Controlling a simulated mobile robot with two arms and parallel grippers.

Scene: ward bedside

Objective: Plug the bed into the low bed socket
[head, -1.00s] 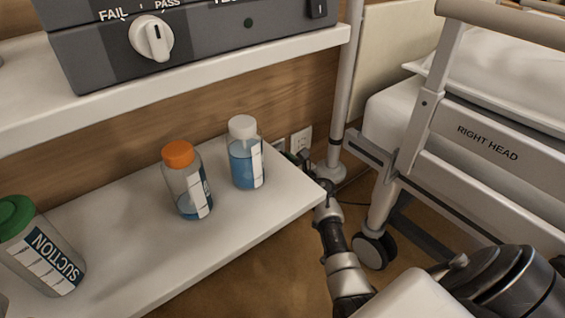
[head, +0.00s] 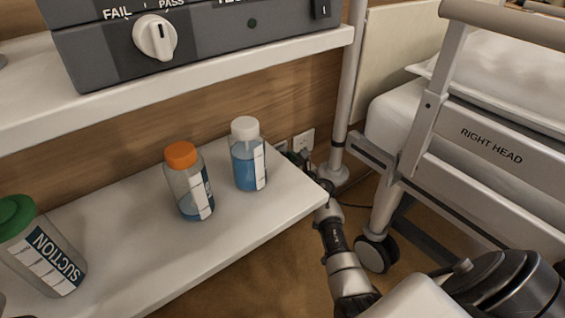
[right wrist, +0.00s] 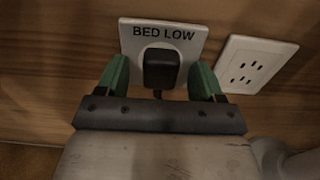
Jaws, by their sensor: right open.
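In the right wrist view the low bed socket (right wrist: 192,35) is a white wall plate marked BED LOW. A black plug (right wrist: 160,69) sits against its face, with a dark cord below it. My right gripper (right wrist: 160,80) is open, its two green fingers on either side of the plug with gaps showing. In the head view my right gripper (head: 300,160) is low by the wall, partly hidden behind the lower shelf's corner. A dark cable (head: 353,187) shows near the pole foot. My left gripper is not in view.
A second white outlet (right wrist: 258,64) is right of the socket. The lower shelf (head: 120,240) holds several bottles close to my right arm. A pole, the bed (head: 485,150) and its caster (head: 376,252) stand to the right.

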